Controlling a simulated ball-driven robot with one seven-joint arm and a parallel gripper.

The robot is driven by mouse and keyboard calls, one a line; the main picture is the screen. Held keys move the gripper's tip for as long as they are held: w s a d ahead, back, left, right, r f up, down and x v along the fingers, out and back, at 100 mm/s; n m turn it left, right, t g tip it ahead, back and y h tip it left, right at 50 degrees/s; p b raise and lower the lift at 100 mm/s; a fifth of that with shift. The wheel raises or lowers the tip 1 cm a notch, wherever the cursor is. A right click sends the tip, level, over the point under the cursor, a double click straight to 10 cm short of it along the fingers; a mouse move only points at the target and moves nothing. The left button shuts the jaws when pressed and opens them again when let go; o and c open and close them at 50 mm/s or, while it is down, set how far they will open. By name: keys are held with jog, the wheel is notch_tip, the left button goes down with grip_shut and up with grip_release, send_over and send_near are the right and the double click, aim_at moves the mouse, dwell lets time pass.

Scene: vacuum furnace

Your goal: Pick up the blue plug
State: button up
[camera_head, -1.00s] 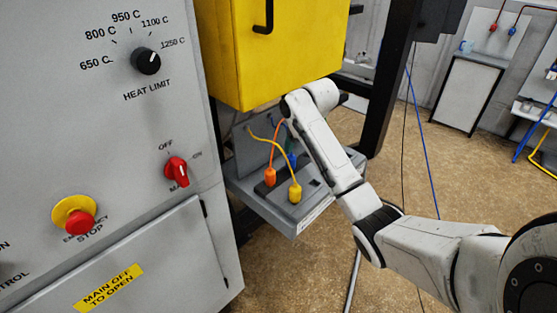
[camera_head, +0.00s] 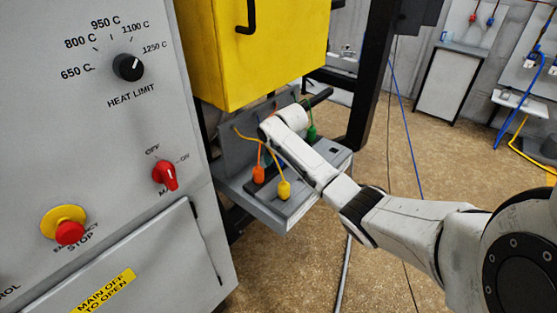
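The grey panel box (camera_head: 283,213) under the yellow cabinet carries an orange plug (camera_head: 258,175), a yellow plug (camera_head: 284,190) and a green plug (camera_head: 311,132).
The yellow cabinet (camera_head: 262,50) hangs just above the panel. A grey control cabinet (camera_head: 100,180) with a red rotary switch (camera_head: 165,174) stands at left. A dark post (camera_head: 373,85) rises behind the panel at right. Open floor (camera_head: 430,170) lies to the right.

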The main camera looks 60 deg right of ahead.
jog(key=shift+w+f, duration=0.1)
jog(key=shift+f, duration=0.1)
jog(key=shift+c, duration=0.4)
jog(key=c, duration=1)
jog(key=shift+r, duration=0.1)
